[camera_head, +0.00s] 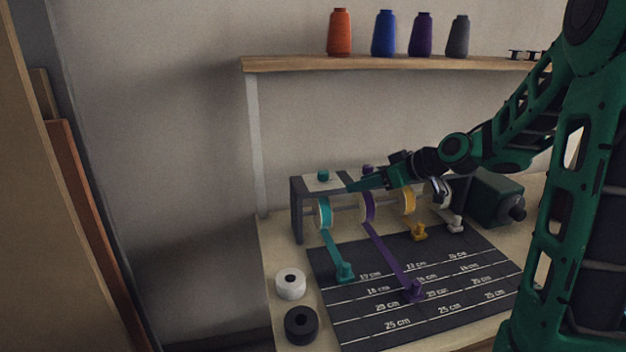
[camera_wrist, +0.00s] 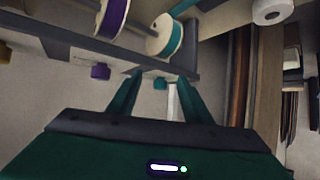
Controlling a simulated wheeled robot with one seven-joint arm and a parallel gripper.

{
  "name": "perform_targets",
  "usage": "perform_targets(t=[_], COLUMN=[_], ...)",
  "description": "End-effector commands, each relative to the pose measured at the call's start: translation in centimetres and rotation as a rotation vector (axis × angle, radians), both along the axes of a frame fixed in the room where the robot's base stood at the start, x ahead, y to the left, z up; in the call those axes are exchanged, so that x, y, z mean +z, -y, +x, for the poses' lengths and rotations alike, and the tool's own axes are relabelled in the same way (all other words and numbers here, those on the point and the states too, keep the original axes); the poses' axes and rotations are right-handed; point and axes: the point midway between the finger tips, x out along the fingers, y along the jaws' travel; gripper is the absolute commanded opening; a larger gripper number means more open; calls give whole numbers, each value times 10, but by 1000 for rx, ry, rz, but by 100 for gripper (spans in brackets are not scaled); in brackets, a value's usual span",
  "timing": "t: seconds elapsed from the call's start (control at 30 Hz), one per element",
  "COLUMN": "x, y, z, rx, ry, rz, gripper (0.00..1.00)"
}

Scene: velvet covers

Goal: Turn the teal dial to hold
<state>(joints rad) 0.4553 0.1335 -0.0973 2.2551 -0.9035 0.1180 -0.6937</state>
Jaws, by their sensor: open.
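The teal dial (camera_head: 323,175) is a small knob on top of the dark rack (camera_head: 297,210), on a pale plate at its left end. Below it hangs the teal ribbon spool (camera_head: 325,212), its ribbon running down onto the mat. My gripper (camera_head: 352,187) is open and empty, its tips just right of the teal dial and apart from it. In the wrist view the teal dial (camera_wrist: 160,83) shows between the two fingers of my gripper (camera_wrist: 158,88), beyond the tips. The dial's marks are too small to read.
A purple dial (camera_head: 368,168) sits to the right, close behind my gripper. The purple (camera_head: 367,207) and yellow (camera_head: 407,201) spools hang from the same rack. A dark mat (camera_head: 370,318) with length lines lies in front. A shelf (camera_head: 300,63) with thread cones is above.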

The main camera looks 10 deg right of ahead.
Motion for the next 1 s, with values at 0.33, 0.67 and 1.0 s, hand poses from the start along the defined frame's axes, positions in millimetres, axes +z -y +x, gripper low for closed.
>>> perform_targets(t=[0.33, 0.67, 1.0], x=[24, 4, -13], y=[-21, -51, -76], z=[39, 75, 109], rx=[65, 69, 66], ry=[180, 177, 177], rz=[76, 78, 75], gripper=[45, 45, 45])
